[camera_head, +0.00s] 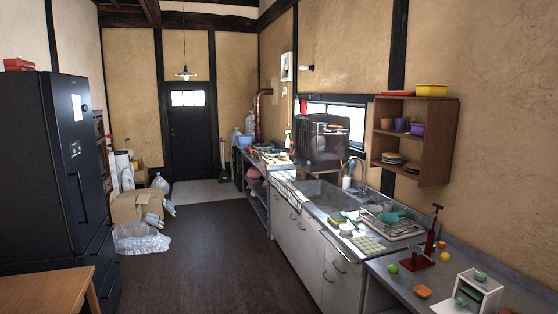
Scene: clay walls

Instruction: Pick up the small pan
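I cannot tell for certain which item is the small pan. A teal, shallow, pan-like item (391,217) lies at the dish rack (402,233) on the counter right of the sink. Small green dishes or pans also show at the white little shelf unit (484,290) near the front right: one green piece (480,277) on its top and another (461,301) lower down. They are too small to tell apart clearly. My gripper is not in view.
The steel counter with the sink (318,195) runs along the right wall. A red stand (419,260), green fruit (393,268) and an orange dish (423,292) sit nearby. The dark floor (205,255) is open. Boxes (135,206), a fridge (62,150) and a wooden table (45,290) stand left.

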